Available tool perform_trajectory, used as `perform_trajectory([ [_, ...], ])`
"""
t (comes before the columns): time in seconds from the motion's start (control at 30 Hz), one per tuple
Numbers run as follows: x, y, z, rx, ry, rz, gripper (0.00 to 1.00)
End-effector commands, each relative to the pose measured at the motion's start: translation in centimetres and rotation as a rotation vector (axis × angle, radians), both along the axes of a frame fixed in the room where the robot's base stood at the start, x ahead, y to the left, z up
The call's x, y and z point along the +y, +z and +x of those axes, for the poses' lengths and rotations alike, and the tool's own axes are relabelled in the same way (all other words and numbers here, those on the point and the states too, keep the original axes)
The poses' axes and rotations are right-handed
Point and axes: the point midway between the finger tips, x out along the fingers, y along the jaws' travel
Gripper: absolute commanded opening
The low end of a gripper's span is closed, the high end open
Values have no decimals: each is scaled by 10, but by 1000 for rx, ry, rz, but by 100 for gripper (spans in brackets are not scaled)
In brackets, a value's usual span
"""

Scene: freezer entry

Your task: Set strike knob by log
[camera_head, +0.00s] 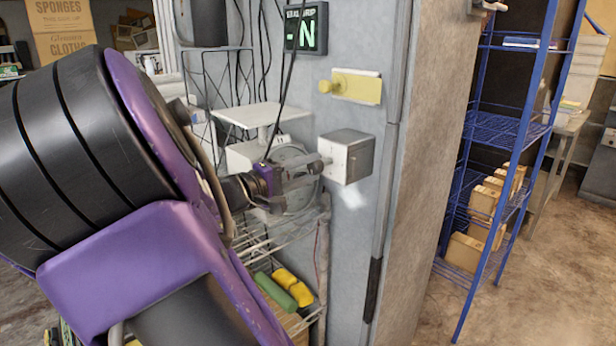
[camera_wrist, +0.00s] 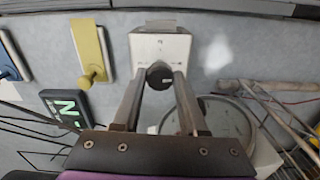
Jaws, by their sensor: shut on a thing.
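A grey-white box (camera_head: 348,157) is fixed to the grey wall panel. It also shows in the wrist view (camera_wrist: 160,44), with a small dark mark above a round black knob (camera_wrist: 159,75). My gripper (camera_head: 322,163) reaches it from the left, and its two fingers are shut on the knob, one on each side. The knob's pointing direction cannot be made out. No sheet that is clearly a log shows.
A yellow plate with a knob (camera_head: 355,87) sits just above the box. A round-dial scale (camera_head: 272,125) and wire rack (camera_head: 262,238) stand close below and left of my gripper. Cables hang nearby. A blue shelf (camera_head: 503,130) with cartons stands right; floor there is open.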

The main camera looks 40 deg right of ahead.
Motion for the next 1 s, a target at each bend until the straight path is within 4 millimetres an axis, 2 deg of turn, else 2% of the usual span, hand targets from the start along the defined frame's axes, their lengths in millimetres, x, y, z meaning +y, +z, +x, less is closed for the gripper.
perform_trajectory([
  [0.3, 0, -1, 0, -77, 0, 7, 0],
  [0.73, 0, -1, 0, -83, 0, 8, 0],
  [0.77, 0, -1, 0, -83, 0, 8, 47],
  [0.9, 0, 0, 0, -83, 0, 8, 72],
  [1.0, 0, 0, 0, -82, 0, 7, 72],
])
